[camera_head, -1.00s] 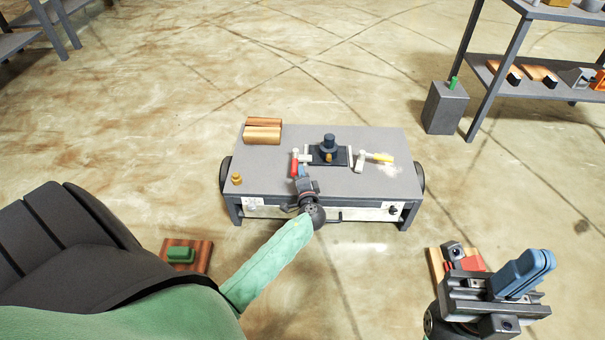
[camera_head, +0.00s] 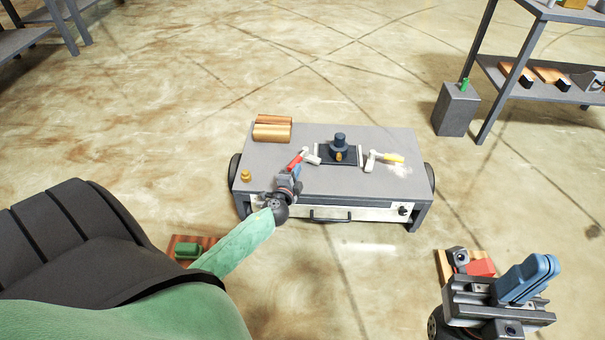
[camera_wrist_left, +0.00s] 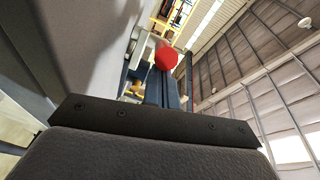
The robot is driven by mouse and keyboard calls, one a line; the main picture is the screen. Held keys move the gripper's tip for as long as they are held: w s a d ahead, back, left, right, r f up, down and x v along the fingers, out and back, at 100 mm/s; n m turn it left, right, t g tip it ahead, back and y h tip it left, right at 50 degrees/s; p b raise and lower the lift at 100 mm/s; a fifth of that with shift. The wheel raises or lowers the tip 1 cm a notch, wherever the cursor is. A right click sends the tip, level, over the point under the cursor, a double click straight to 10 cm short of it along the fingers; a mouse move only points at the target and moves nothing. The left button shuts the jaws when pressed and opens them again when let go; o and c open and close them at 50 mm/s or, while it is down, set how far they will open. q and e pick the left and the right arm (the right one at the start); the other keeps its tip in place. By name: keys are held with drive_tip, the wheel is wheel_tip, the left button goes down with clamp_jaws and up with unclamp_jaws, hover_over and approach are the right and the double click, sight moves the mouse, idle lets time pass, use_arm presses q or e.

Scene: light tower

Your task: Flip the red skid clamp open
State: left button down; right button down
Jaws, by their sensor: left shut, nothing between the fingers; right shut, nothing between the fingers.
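The red skid clamp handle (camera_head: 298,160) is on the left of the dark fixture on the grey cart top. It slants from its pale clamp base (camera_head: 312,155) down to the left. My left gripper (camera_head: 296,172) is shut, just on the near side of the handle. In the left wrist view the handle's round red end (camera_wrist_left: 166,59) shows at the tips of my blue fingers (camera_wrist_left: 160,88); I cannot tell whether they touch. My right gripper (camera_head: 540,266) is shut and empty at the lower right, far from the clamp.
The dark fixture (camera_head: 339,152) stands between the red clamp and a yellow-handled clamp (camera_head: 392,157). A grey bin (camera_head: 456,109) and shelf stand at the right.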

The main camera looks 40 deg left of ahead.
use_arm(q)
drive_tip(key=shift+s+a+h, duration=0.2)
drive_tip(key=shift+a+h, duration=0.1)
drive_tip(key=shift+a, duration=0.45)
drive_tip(key=a, duration=0.3)
drive_tip(key=shift+s+a, duration=0.1)
drive_tip(key=shift+a, duration=0.05)
drive_tip(key=shift+w+a, duration=0.2)
drive_tip(key=shift+a, duration=0.6)
drive_tip(key=shift+w+a, duration=0.15)
drive_tip(key=shift+a, duration=0.75)
drive_tip(key=shift+p, duration=0.3)
